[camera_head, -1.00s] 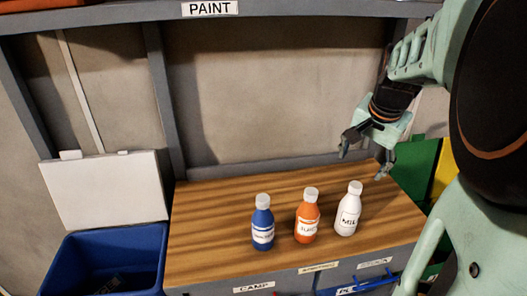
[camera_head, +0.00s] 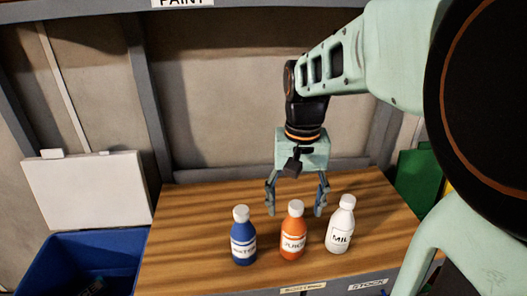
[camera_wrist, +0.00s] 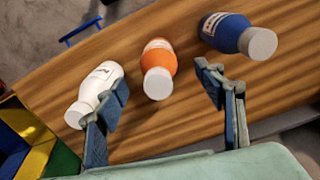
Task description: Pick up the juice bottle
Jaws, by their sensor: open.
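The juice bottle (camera_head: 293,234) is orange with a white cap and a label reading "JUICE". It stands upright on the wooden shelf top (camera_head: 190,215), between a blue bottle (camera_head: 243,240) and a white milk bottle (camera_head: 340,228). My gripper (camera_head: 297,208) is open and empty, pointing down just behind and above the juice bottle. In the wrist view, the orange bottle (camera_wrist: 157,62) lies ahead between the two open fingers, apart from them. The left finger there overlaps the white bottle (camera_wrist: 98,92) in the picture; I cannot tell whether they touch.
The blue bottle also shows in the wrist view (camera_wrist: 228,32), beyond the right finger. A blue bin (camera_head: 60,262) and a white panel (camera_head: 85,190) are at the left. A green container (camera_head: 418,180) stands at the right. The wood left of the bottles is clear.

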